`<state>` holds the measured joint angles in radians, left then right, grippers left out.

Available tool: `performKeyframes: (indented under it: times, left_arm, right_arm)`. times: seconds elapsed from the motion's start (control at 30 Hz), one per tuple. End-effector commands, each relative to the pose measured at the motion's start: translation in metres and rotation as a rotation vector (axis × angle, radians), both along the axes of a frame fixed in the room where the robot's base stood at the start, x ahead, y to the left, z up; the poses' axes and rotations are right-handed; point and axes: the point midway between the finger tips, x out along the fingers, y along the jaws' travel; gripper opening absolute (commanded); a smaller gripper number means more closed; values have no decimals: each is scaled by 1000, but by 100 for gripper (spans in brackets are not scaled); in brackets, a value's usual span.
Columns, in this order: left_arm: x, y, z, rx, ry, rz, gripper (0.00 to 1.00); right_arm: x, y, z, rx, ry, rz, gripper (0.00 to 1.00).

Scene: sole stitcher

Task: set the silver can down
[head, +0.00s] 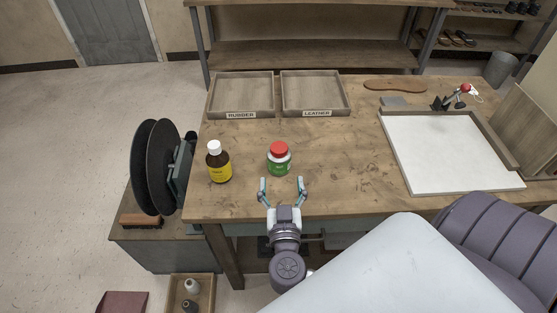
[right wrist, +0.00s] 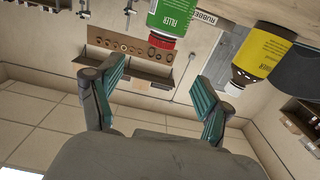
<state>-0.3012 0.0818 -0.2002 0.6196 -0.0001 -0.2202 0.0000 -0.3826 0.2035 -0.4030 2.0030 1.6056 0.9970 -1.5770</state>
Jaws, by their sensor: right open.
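A silvery can (head: 279,160) with a green label and a red lid stands upright on the workbench (head: 340,185), near its front edge. In the right wrist view the can (right wrist: 168,18) appears at the top, its label reading FILLER. No other silver can shows on the bench. My right gripper (head: 282,183) is open and empty just in front of the can, with its fingers pointing at it. Its two fingers (right wrist: 162,72) are spread apart with nothing between them in the right wrist view. My left gripper is out of view.
A brown bottle (head: 219,163) with a yellow label and white cap stands left of the can. RUBBER (head: 240,115) and LEATHER (head: 317,113) trays lie behind. A white board (head: 450,155) lies at the right. Bench space right of the can is clear.

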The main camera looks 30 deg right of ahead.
Motion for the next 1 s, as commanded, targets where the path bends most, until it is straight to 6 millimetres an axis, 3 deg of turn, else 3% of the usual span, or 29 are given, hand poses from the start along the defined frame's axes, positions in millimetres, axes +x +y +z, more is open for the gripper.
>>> performKeyframes:
  times: [0.3,0.57,0.8,1.0]
  left_arm:
    - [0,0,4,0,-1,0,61]
    - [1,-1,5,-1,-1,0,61]
    - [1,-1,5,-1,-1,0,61]
    - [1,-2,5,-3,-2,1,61]
  right_arm:
    - [53,-32,3,-6,-7,-2,79]
    - [70,-43,1,-5,-5,-1,79]
    - [101,-60,0,-6,-7,-2,79]
    - [109,-66,-1,-3,-5,-2,79]
